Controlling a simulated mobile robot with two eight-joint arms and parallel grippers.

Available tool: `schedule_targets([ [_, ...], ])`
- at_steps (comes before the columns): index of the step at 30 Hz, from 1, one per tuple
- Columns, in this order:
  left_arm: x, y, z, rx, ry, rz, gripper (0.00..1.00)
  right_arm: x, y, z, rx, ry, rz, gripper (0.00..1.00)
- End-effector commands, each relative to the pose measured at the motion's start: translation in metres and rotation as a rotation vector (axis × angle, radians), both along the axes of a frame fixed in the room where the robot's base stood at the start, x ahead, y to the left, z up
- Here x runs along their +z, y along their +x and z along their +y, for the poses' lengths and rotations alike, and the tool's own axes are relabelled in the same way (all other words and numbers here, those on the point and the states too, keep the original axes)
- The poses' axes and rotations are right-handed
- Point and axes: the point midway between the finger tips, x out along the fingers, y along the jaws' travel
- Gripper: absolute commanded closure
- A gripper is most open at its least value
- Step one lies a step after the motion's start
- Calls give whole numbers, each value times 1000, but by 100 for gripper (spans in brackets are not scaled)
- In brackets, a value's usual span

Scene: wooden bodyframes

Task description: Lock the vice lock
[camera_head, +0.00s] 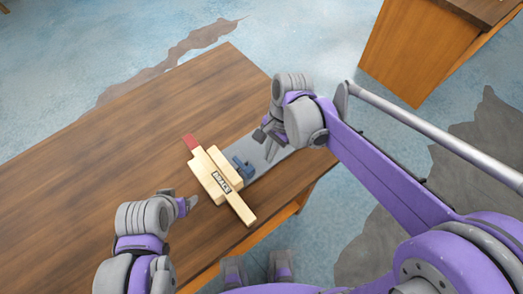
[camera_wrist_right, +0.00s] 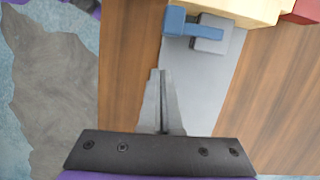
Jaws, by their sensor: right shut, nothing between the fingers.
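The blue vice lock (camera_head: 243,169) sits on a grey plate (camera_head: 274,157), right beside the wooden bodyframe piece (camera_head: 212,174). In the right wrist view the blue lock (camera_wrist_right: 176,22) is at the top, next to a grey block (camera_wrist_right: 211,34). My right gripper (camera_head: 268,143) is above the plate, to the upper right of the lock and apart from it. In the wrist view its fingers (camera_wrist_right: 162,72) are together and empty, with a gap between their tips and the lock. My left gripper (camera_head: 188,203) is low over the table, left of the wooden piece; its fingers are unclear.
The wooden piece has a red end (camera_head: 191,142) and a dark printed label. The brown table (camera_head: 110,160) is clear to the left. Another wooden table (camera_head: 420,50) stands at the upper right, across the blue-grey floor (camera_head: 300,35).

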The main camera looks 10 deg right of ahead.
Motion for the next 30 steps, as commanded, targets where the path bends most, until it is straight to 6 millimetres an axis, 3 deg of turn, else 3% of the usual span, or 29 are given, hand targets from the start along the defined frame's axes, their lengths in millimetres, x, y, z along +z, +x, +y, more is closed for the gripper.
schedule_targets([
  [6,6,1,0,0,0,-3,25,52,7,-11,-1,0,-1,100],
  [12,8,2,0,0,0,-4,25,84,12,-17,-1,0,-1,100],
  [18,9,2,0,0,0,-4,25,97,13,-20,0,0,-1,100],
  [30,9,2,0,0,0,-4,25,97,13,-20,0,1,-1,100],
])
